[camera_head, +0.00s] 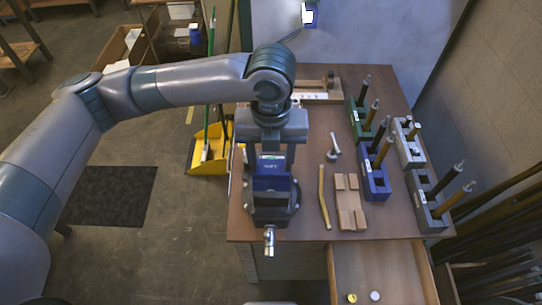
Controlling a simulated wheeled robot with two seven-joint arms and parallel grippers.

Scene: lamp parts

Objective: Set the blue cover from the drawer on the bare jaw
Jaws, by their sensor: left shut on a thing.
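My left gripper (269,172) points down over the bench vise (271,212) near the table's left front edge. It is shut on a blue piece that seems to be the cover, at the vise's jaws. The cover's outline is hard to tell from the vise's own blue body, and the gripper hides part of the jaws. I cannot tell whether the cover touches the bare jaw. The open drawer (402,272) at the front right shows no blue cover. My right gripper is out of view.
Coloured tool holders with upright handles stand at the right, including a blue one (376,181). A yellow and a white round piece lie in the drawer.

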